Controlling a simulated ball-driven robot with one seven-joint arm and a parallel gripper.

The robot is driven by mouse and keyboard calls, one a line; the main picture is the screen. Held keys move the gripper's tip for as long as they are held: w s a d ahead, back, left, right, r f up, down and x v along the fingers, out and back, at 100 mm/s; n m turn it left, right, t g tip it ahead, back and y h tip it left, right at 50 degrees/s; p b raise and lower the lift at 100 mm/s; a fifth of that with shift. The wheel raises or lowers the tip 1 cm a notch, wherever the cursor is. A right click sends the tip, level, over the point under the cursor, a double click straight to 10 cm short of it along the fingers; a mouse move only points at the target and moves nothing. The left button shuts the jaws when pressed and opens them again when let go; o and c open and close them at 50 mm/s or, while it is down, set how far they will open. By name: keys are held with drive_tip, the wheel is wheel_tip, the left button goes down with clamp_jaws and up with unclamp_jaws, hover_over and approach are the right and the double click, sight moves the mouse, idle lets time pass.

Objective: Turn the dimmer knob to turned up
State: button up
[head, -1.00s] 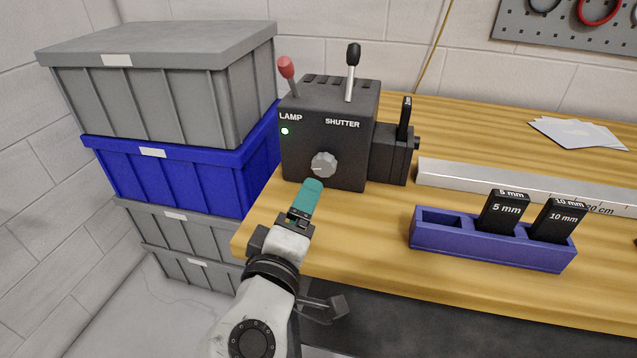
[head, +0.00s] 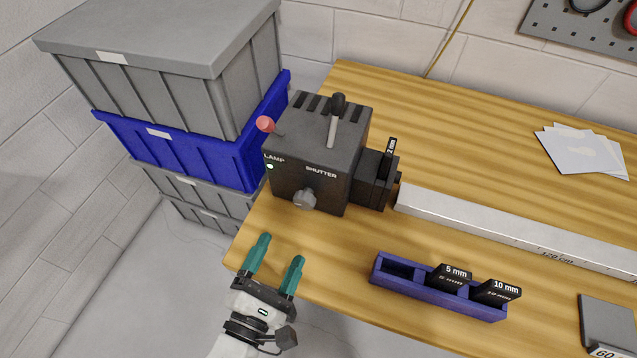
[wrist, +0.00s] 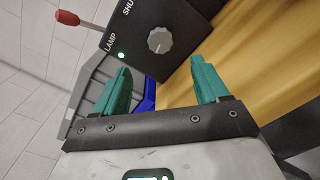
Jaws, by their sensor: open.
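The grey dimmer knob (head: 304,199) is on the front face of the black lamp box (head: 322,183), below the SHUTTER label. In the wrist view the knob (wrist: 160,40) shows beyond the fingers, between them and a little above their tips, with a pale mark on its face. My gripper (head: 279,249) is open and empty, in front of the box and apart from the knob. Its two teal fingers also show in the wrist view (wrist: 160,75). A green light is lit beside the LAMP label.
A purple holder (head: 392,284) with 5 mm and 10 mm plates is to the right. Stacked crates (head: 190,150) stand at the left. A metal rail (head: 480,225) runs right.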

sight(303, 205)
drive_tip(key=p+x, duration=0.1)
drive_tip(key=x, duration=0.9)
drive_tip(key=shift+w+d+f+p, duration=0.1)
drive_tip(key=shift+w+d+p, duration=0.05)
drive_tip(key=shift+w+p, duration=0.25)
drive_tip(key=shift+c, duration=0.3)
drive_tip(key=c, duration=1)
drive_tip(key=shift+f+m+b, duration=0.15)
drive_tip(key=shift+m+b, duration=0.55)
drive_tip(key=shift+b, duration=0.3)
drive_tip(key=o, duration=1.1)
drive_tip(key=shift+c, duration=0.2)
drive_tip(key=shift+s, duration=0.1)
drive_tip(key=b+v, duration=0.1)
drive_tip(key=v, duration=0.9)
drive_tip(key=shift+s+r+b, duration=0.2)
drive_tip(key=shift+s+b, duration=0.15)
drive_tip(key=shift+b, duration=0.05)
